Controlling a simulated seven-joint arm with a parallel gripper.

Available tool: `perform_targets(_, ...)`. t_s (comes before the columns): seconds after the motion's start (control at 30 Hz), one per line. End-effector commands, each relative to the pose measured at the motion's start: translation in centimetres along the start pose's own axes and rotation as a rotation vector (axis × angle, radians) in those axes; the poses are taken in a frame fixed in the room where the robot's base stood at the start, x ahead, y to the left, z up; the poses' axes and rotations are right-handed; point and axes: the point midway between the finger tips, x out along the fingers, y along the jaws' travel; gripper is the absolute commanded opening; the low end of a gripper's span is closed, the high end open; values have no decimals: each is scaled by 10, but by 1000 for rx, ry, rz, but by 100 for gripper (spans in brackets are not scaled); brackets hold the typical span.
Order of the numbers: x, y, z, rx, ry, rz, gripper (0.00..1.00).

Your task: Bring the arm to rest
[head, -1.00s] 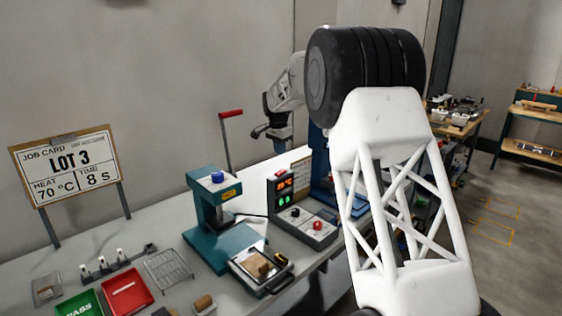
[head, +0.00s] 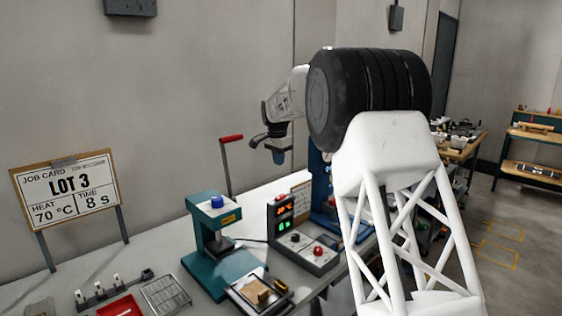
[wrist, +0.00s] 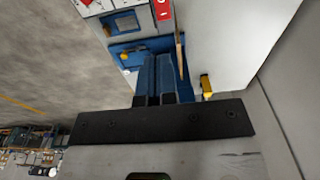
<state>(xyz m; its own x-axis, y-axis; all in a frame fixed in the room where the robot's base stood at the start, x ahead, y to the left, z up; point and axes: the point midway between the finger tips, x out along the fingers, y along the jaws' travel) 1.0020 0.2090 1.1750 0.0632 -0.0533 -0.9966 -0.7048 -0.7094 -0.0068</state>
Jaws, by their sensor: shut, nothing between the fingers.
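My gripper (head: 278,155) hangs at the end of my raised white and black arm in the head view, above and behind the bench's equipment. It is small and partly dark there. In the wrist view my gripper (wrist: 158,68) shows its blue fingers together, with nothing between them. A blue machine (wrist: 125,52) lies beyond the fingers. My arm hides part of the bench in the head view.
A teal press (head: 215,240), a control box (head: 300,245) with red display digits and a job card board (head: 68,190) reading LOT 3, 70 °C, 8 s stand on the bench. Floor at right is open.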

Motion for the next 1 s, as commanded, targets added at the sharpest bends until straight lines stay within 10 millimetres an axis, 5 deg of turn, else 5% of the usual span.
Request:
perform_targets(0.37, -28, 48, 10, -54, 6, -14, 0)
perform_targets(1.0, -83, 201, 60, -225, 24, -48, 0)
